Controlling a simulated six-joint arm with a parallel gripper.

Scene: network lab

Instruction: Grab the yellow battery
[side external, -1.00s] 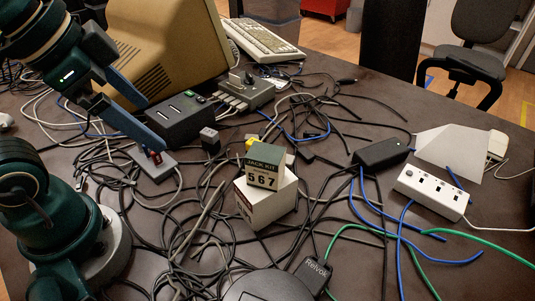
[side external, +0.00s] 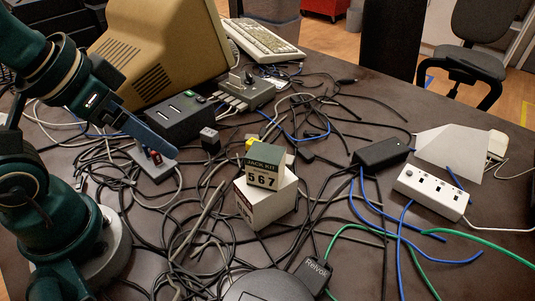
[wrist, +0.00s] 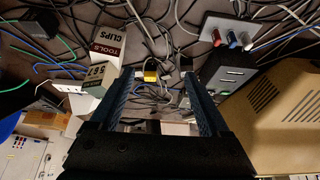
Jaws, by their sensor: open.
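The yellow battery (side external: 251,142) shows as a small yellow patch in the side view, mostly hidden behind the dark-topped box marked 567. In the wrist view the yellow battery (wrist: 151,72) has a dark end and lies ahead, between the lines of the two fingers. My gripper (wrist: 159,76) is open and empty, with its blue fingers spread apart. In the side view my gripper (side external: 150,133) is at the upper left, above the table, to the left of the battery and apart from it.
The white box with its dark 567 block (side external: 265,195) stands close beside the battery. A black device (side external: 180,120), a small black block (side external: 210,140) and a panel with coloured knobs (side external: 152,161) are nearby. Tangled cables cover much of the table (side external: 350,90).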

